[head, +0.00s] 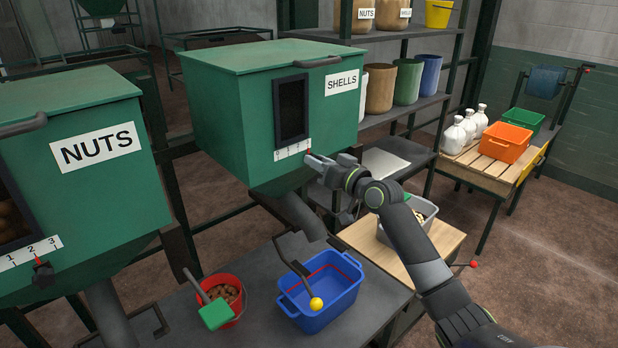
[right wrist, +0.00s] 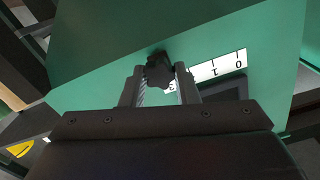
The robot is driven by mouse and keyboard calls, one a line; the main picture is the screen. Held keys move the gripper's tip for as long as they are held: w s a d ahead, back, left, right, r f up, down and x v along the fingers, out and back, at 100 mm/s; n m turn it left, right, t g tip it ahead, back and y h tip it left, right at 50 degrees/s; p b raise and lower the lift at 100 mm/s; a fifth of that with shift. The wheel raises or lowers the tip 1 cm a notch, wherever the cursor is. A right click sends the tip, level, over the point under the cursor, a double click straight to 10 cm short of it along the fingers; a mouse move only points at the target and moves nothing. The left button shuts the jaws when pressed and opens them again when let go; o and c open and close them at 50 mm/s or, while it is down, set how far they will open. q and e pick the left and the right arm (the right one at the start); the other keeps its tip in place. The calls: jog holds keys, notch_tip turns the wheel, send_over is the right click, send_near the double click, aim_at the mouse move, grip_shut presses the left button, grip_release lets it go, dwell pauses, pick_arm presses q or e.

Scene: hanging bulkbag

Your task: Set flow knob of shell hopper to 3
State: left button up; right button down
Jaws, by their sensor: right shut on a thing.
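The shell hopper (head: 235,125) is a green box with a SHELLS label (head: 342,82) and a dark window (head: 291,108). A white number scale (head: 290,150) runs under the window, with a small red mark at its right end. My right gripper (head: 316,164) is at that end. In the right wrist view, the fingers (right wrist: 160,85) are shut on the black flow knob (right wrist: 158,68). The scale (right wrist: 220,66) shows 0 and 1 clearly; its end by the knob is partly hidden by a finger, so the exact setting cannot be read. My left gripper is not in view.
The NUTS hopper (head: 75,185) stands at left with its own knob (head: 43,274). A wooden table (head: 447,240) stands under my right arm.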

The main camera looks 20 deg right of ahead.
jog(key=shift+d+r, duration=0.1)
jog(key=shift+d, duration=0.05)
jog(key=c, duration=1.6)
grip_release()
jog(key=o, duration=0.5)
jog(key=shift+w+d, duration=0.1)
jog(key=shift+d, duration=0.2)
jog(key=shift+a, duration=0.15)
jog(key=b+v, duration=0.2)
jog(key=v, duration=1.5)
jog(key=shift+s, duration=0.2)
